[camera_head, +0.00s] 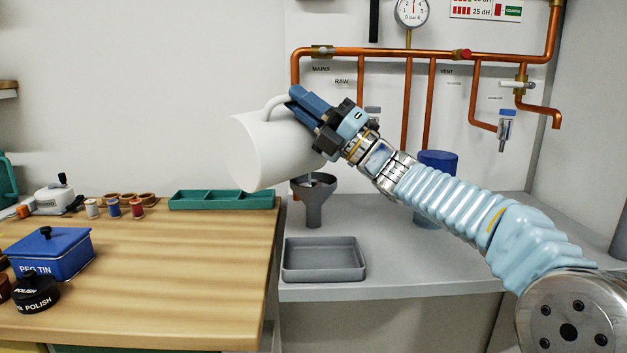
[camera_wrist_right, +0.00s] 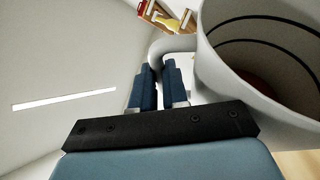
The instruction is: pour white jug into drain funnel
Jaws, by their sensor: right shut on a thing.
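The white jug (camera_head: 268,152) is held in the air, tilted well over on its side, above and a little left of the grey drain funnel (camera_head: 315,205). My right gripper (camera_head: 300,100) is shut on the jug's handle. In the right wrist view the blue fingers (camera_wrist_right: 158,88) close on the handle (camera_wrist_right: 176,44). There I look into the jug (camera_wrist_right: 222,75), with dark rings on its inner wall and a brownish patch deep inside. In the head view the jug's mouth is not clearly seen. No stream shows. My left gripper is out of view.
A grey tray (camera_head: 324,275) lies on the grey bench in front of the funnel. Left, the wooden table (camera_head: 160,265) bears a green tray (camera_head: 222,206), spools and a blue tin (camera_head: 52,262). Copper pipes (camera_head: 400,53) run along the wall. A blue vessel (camera_head: 437,160) stands behind my right arm.

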